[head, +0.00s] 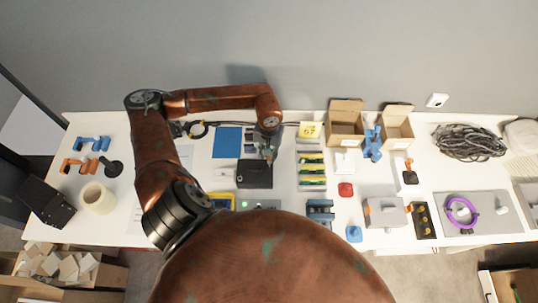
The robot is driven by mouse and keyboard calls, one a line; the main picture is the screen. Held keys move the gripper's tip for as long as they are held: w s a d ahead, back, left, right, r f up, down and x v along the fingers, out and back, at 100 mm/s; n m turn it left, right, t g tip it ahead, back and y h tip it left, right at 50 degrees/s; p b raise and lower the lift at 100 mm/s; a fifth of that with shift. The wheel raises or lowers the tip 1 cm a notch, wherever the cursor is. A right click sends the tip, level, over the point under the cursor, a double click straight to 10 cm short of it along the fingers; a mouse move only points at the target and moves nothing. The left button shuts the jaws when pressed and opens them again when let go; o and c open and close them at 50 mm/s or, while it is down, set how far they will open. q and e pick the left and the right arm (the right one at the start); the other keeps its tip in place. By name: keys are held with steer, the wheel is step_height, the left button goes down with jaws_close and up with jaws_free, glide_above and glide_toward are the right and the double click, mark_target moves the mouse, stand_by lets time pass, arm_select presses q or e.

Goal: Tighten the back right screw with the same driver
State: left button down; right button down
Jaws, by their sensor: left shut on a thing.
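My left gripper (268,148) points down over the far right part of a dark square box (254,175) on the white table. It is shut on a thin tool, which I take to be the driver; only a small reddish part shows below the fingers. The driver's tip is too small to tell whether it touches the box. The screws on the box are too small to make out, and the back right corner is partly hidden by the gripper. My right gripper is not in view.
A blue mat (227,141) lies left of the gripper. Right of the box is a rack of green and yellow items (311,170). Open cartons (344,127) stand at the back right. My own arm hides part of the table.

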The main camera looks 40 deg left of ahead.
arm_select(q)
steer(key=shift+r, duration=0.1)
stand_by(0.3)
steer(key=shift+r+p, duration=0.85)
steer(key=shift+r, duration=1.3)
